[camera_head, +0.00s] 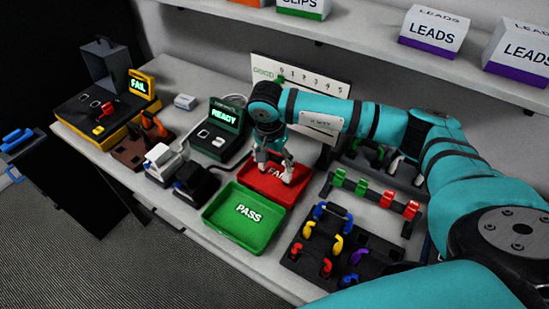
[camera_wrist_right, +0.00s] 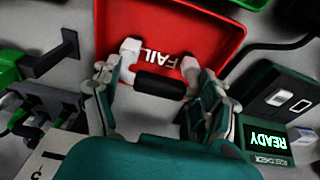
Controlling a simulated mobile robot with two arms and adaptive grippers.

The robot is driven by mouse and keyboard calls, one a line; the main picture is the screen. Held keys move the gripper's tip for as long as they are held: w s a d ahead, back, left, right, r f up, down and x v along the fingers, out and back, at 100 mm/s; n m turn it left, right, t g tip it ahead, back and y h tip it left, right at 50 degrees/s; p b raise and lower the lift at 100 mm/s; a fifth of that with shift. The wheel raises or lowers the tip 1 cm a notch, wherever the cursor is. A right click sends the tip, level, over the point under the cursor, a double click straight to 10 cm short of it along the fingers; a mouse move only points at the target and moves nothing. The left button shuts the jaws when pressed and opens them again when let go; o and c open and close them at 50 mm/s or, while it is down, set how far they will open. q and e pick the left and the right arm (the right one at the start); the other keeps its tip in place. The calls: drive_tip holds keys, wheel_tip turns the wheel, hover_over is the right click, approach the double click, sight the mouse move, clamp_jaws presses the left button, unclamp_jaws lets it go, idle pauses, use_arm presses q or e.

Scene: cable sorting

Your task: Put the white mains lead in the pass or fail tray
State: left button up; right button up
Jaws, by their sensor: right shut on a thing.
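My right gripper (camera_head: 274,172) is over the red fail tray (camera_head: 252,189), shut on a lead. In the right wrist view the gripper (camera_wrist_right: 158,82) holds the white mains lead (camera_wrist_right: 189,71), with white ends and a dark middle, crosswise between its fingers. The red fail tray (camera_wrist_right: 220,35) lies beneath it there; I cannot tell whether the lead touches the tray floor. The green pass tray (camera_head: 215,213) is empty, just in front of the red one. In the head view the gripper hides most of the lead. My left gripper is not in view.
A green tester reading READY (camera_head: 226,117) stands behind the trays, and a yellow tester reading FAIL (camera_head: 136,90) is farther left. Black and white plug units (camera_head: 190,184) sit left of the pass tray. Racks of coloured leads (camera_head: 345,240) stand to the right.

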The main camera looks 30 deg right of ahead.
drive_tip(key=shift+f+b, duration=0.1)
drive_tip(key=shift+b, duration=0.3)
idle(0.4)
drive_tip(key=o, duration=1.2)
drive_tip(key=shift+o, duration=0.2)
drive_tip(key=shift+r+p, duration=2.05)
drive_tip(key=shift+r, duration=1.95)
